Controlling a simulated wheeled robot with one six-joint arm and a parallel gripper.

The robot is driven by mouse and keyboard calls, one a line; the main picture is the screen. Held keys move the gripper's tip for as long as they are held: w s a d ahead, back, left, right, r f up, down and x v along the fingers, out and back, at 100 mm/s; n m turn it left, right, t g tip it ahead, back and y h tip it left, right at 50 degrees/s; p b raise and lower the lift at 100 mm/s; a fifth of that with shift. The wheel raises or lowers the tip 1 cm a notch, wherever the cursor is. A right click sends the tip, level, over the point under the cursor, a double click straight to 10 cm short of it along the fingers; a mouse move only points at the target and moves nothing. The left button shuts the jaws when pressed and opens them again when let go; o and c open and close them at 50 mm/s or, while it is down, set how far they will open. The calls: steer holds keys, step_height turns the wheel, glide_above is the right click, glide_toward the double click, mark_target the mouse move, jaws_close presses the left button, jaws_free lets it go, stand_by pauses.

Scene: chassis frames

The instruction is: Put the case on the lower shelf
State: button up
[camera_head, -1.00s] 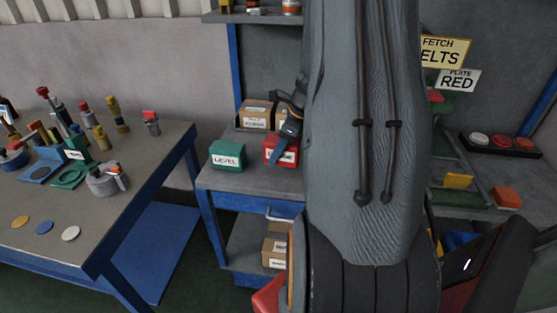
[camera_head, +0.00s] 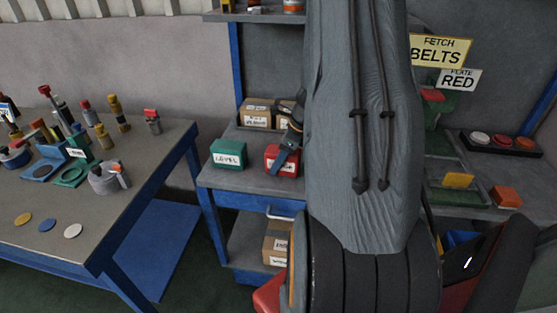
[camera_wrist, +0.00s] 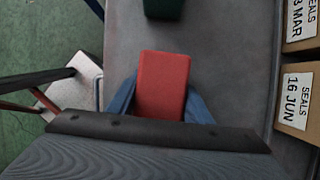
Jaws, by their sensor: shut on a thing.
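The red case (camera_head: 281,160), with a white label on its front, is at the right of the grey bench top (camera_head: 235,181). My gripper (camera_head: 289,153) comes down over it from behind. In the wrist view, the blue fingers of my gripper (camera_wrist: 161,100) are shut on the two sides of the red case (camera_wrist: 163,82). I cannot tell whether its underside touches the bench top. The lower shelf (camera_head: 246,257) is below the bench top, behind a blue front rail. My arm hides its right part.
A green LEVEL case (camera_head: 228,153) stands left of the red one. Cardboard boxes (camera_head: 257,114) stand behind. Another cardboard box (camera_head: 275,247) is on the lower shelf, with bare shelf left of it. A table with tools (camera_head: 90,215) stands at left.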

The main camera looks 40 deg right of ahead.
steer(key=o, duration=1.3)
steer(key=shift+o, duration=0.2)
steer(key=shift+r, duration=0.15)
